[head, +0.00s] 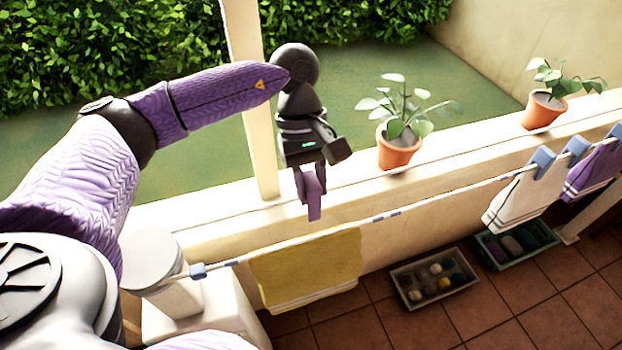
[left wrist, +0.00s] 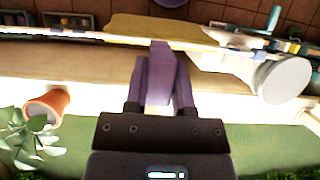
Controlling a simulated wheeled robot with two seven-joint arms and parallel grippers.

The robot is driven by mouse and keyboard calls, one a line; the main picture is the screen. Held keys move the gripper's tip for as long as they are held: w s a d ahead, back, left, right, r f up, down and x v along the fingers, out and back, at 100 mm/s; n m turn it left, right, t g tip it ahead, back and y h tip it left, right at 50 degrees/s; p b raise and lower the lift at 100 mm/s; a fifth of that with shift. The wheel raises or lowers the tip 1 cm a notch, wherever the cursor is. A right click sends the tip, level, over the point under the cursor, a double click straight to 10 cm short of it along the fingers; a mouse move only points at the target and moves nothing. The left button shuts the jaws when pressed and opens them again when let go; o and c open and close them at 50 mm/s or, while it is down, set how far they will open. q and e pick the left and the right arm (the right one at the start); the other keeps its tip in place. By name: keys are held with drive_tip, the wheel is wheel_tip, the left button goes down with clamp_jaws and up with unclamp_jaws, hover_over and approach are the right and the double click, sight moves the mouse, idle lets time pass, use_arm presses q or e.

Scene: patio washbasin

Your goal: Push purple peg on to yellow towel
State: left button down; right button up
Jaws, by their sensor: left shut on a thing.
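My left gripper (head: 311,185) points down, shut on the purple peg (head: 314,204). The peg's free end points down, a little above the clothesline and the top edge of the yellow towel (head: 308,272) in the head view. A gap shows between peg and towel there. The towel hangs folded over the line. In the left wrist view the peg (left wrist: 160,75) sticks out from between the fingers of the left gripper (left wrist: 160,98), and its tip overlaps the line in front of the towel (left wrist: 150,27). My right gripper is not in view.
Blue pegs (head: 542,160) hold a white towel (head: 514,200) and a purple towel (head: 592,170) farther right on the line. Potted plants (head: 398,150) (head: 541,108) stand on the ledge behind. Trays (head: 434,278) (head: 517,244) lie on the tiled floor. A white post (head: 250,95) stands left of the gripper.

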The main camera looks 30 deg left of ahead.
sight(308, 237)
use_arm(q)
drive_tip(key=f+b, duration=0.1)
drive_tip(key=f, duration=0.2)
drive_tip(key=s+f+b, duration=0.1)
drive_tip(key=f+b, duration=0.1)
drive_tip(key=f, duration=0.1)
drive_tip(key=f+b, duration=0.2)
drive_tip(key=f, duration=0.1)
drive_tip(key=shift+s+f, duration=0.15)
drive_tip(key=shift+f, duration=0.15)
drive_tip(key=shift+f+b, duration=0.8)
drive_tip(key=shift+b, duration=0.3)
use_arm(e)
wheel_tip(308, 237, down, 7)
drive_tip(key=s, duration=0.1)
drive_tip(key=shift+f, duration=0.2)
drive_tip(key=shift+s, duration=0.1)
use_arm(q)
drive_tip(key=shift+c, duration=1.9)
unclamp_jaws()
wheel_tip(308, 237, up, 8)
drive_tip(key=p, duration=0.5)
drive_tip(key=shift+r, duration=0.15)
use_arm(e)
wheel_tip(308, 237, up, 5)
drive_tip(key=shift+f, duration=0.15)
